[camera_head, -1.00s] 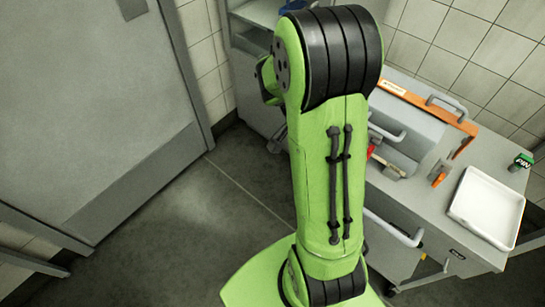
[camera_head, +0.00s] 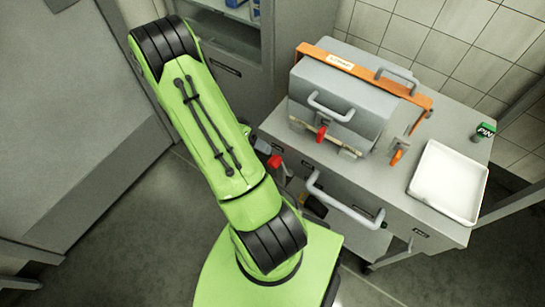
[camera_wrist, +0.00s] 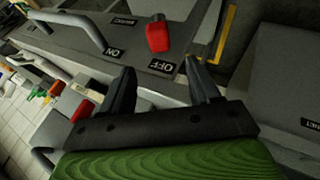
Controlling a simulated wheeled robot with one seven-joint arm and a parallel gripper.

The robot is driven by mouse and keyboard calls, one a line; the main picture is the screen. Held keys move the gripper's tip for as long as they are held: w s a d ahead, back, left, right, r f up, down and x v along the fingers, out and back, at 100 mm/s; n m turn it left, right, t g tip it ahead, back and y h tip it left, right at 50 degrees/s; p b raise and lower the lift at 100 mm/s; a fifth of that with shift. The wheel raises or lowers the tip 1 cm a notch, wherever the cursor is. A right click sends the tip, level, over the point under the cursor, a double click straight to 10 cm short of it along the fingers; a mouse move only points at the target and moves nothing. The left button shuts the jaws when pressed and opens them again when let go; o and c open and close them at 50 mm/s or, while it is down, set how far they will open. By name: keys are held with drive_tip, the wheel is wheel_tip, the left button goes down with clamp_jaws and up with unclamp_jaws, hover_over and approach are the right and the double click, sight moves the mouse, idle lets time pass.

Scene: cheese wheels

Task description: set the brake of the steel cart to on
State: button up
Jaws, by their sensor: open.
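The steel cart (camera_head: 385,215) stands at the right in the head view, with a grey bar handle on its front. In the wrist view, its grey panel (camera_wrist: 190,38) carries a red brake lever (camera_wrist: 157,38). My arm hides most of the gripper in the head view.
A grey lidded box (camera_head: 338,100) with an orange bar (camera_head: 365,74) stands on the cart top. The cart's bar handle (camera_head: 345,205) juts forward. Floor at the left is clear.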

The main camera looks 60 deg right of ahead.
sight(274, 157)
drive_tip(key=b+x, duration=0.2)
drive_tip(key=x, duration=0.7)
drive_tip(key=shift+d+f, duration=0.1)
drive_tip(key=shift+f, duration=0.05)
drive_tip(key=shift+c, duration=0.4)
clamp_jaws()
